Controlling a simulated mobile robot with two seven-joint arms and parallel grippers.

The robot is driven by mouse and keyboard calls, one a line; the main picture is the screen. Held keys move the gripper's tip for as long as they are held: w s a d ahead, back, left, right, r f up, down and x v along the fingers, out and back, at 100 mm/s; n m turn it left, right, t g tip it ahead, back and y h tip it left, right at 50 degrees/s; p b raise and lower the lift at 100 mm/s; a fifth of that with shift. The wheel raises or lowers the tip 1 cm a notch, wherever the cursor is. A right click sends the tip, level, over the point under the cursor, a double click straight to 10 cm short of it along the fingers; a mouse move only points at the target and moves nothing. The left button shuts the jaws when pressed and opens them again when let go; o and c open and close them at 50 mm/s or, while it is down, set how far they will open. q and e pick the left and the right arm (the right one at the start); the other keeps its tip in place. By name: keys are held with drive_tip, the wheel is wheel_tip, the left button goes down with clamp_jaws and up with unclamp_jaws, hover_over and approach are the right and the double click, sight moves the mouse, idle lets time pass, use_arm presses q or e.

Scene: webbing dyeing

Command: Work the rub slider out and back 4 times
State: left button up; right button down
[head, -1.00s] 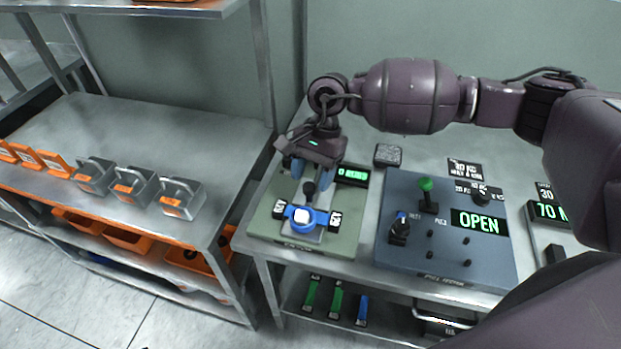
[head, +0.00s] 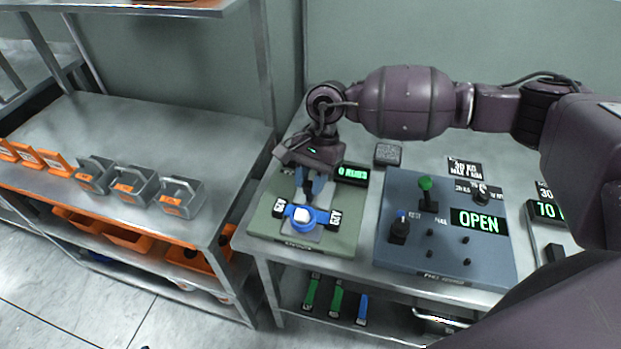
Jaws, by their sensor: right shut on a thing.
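The rub tester is a green-grey plate (head: 338,243) at the left end of the right table. My right gripper (head: 308,187) points down behind the blue piece. Its blue fingers are shut on the slider's dark knob, which the fingers mostly hide. A small display (head: 352,174) beside the gripper reads 0 with green letters. My left gripper is not in view.
A blue-grey tester panel (head: 400,262) with a green lever, knobs and a display (head: 478,221) reading OPEN stands to the right. A gap separates the two tables.

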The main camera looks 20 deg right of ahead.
drive_tip(key=shift+w+d+f+b, duration=0.15)
drive_tip(key=shift+w+d+b, duration=0.15)
drive_tip(key=shift+w+b, duration=0.15)
drive_tip(key=w+d+b, duration=0.2)
drive_tip(key=w, duration=0.1)
drive_tip(key=w+d+b, duration=0.1)
drive_tip(key=shift+w+f+b, duration=0.2)
drive_tip(key=shift+b, duration=0.1)
drive_tip(key=w+d+b, duration=0.2)
drive_tip(key=w, duration=0.1)
drive_tip(key=shift+w+d+r+b, duration=0.25)
drive_tip(key=shift+w+d+b, duration=0.05)
drive_tip(key=shift+w+b, duration=0.1)
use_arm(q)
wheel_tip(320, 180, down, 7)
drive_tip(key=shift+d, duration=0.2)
use_arm(e)
drive_tip(key=shift+r, duration=0.2)
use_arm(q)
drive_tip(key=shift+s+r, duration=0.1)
use_arm(e)
drive_tip(key=shift+w, duration=0.1)
